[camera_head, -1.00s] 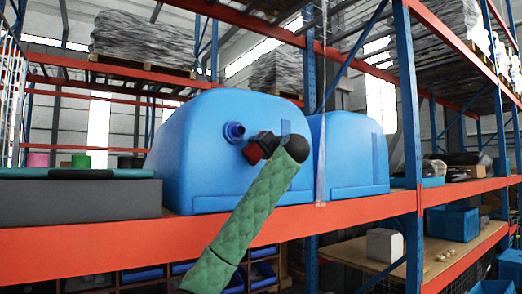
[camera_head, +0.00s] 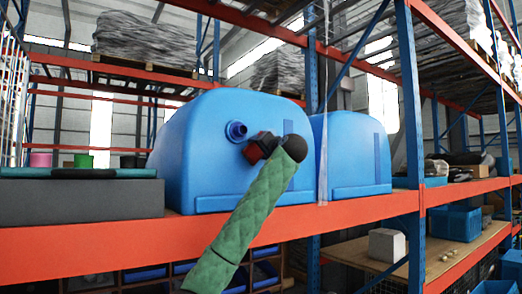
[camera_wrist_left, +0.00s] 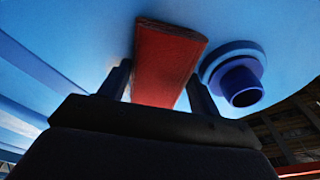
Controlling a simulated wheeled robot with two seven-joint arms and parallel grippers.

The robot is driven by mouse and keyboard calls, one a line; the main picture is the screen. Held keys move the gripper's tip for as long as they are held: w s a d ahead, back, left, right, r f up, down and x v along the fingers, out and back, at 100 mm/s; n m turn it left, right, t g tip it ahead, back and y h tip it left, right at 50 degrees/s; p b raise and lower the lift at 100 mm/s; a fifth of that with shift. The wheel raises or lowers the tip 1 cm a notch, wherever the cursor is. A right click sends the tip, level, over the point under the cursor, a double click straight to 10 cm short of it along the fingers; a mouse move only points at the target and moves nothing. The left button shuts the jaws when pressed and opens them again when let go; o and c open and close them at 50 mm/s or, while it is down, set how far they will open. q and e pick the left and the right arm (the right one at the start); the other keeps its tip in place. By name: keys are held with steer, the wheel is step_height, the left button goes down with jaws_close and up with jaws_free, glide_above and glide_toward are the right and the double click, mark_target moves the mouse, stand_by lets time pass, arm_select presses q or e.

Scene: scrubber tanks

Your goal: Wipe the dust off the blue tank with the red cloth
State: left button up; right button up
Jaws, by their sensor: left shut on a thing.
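The nearer blue tank (camera_head: 200,160) stands on the orange-edged shelf, with a round spout (camera_head: 237,131) on its front face. My left gripper (camera_head: 256,146) is in front of the tank, just right of the spout. It is shut on the red cloth (camera_wrist_left: 166,62), a folded flat block between the two fingers in the left wrist view. The cloth's far end is at or close to the blue surface; I cannot tell whether it touches. The spout (camera_wrist_left: 240,80) lies right of the cloth there. No dust can be made out. My right gripper is not in view.
A second blue tank (camera_head: 350,150) stands to the right of the first. A grey box (camera_head: 80,202) with a dark green top lies on the shelf at left. A blue rack upright (camera_head: 411,130) and the orange shelf beam (camera_head: 100,248) bound the space.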

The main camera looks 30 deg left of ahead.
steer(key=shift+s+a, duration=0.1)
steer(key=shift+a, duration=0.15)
